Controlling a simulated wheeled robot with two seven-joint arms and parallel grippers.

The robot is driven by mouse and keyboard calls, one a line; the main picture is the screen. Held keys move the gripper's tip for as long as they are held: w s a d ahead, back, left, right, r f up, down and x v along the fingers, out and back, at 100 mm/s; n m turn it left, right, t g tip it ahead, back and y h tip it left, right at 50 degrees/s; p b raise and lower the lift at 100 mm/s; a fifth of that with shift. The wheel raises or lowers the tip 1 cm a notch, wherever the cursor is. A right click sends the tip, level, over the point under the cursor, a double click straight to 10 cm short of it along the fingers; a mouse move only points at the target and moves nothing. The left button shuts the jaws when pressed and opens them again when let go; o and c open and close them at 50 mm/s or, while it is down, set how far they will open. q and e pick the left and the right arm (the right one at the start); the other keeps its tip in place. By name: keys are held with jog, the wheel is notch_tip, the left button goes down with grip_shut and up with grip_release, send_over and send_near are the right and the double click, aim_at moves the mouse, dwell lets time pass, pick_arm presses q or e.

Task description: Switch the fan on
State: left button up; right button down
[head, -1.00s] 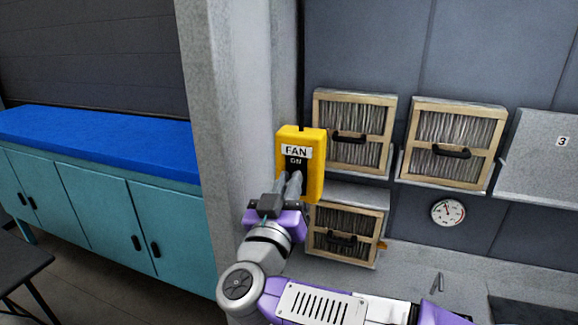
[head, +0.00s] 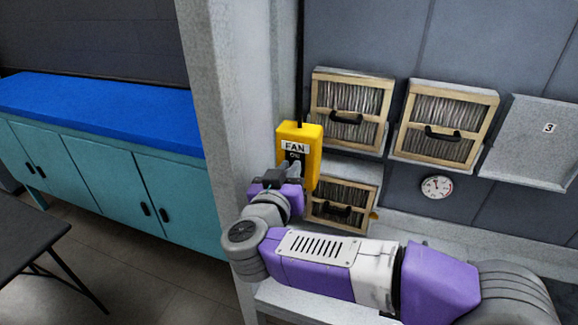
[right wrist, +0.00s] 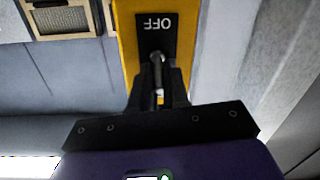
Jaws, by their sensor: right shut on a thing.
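The yellow fan switch box (head: 312,137) is mounted by the pillar's edge, with a white FAN label and a black plate marked ON near its top. My right gripper (head: 293,172) is at the front of the box, just below the ON mark. In the right wrist view, the gripper (right wrist: 159,85) is shut on the switch lever (right wrist: 156,60), a small metallic stick. A black plate reading OFF (right wrist: 157,24), upside down, shows beyond it on the yellow box. The fingers hide part of the lever, so I cannot tell its exact setting. My left gripper is out of view.
Filter panels with black handles (head: 352,112) (head: 446,125) hang right of the box, with another (head: 342,205) below. A round gauge (head: 437,187) and a panel marked 3 (head: 530,147) are further right. A grey pillar (head: 222,110) and blue-topped teal cabinets (head: 105,115) stand left.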

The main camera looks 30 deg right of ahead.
dwell(0.3)
jog(key=c, duration=1.1)
grip_release()
jog(key=shift+b+v, duration=0.35)
jog(key=shift+v, duration=3.45)
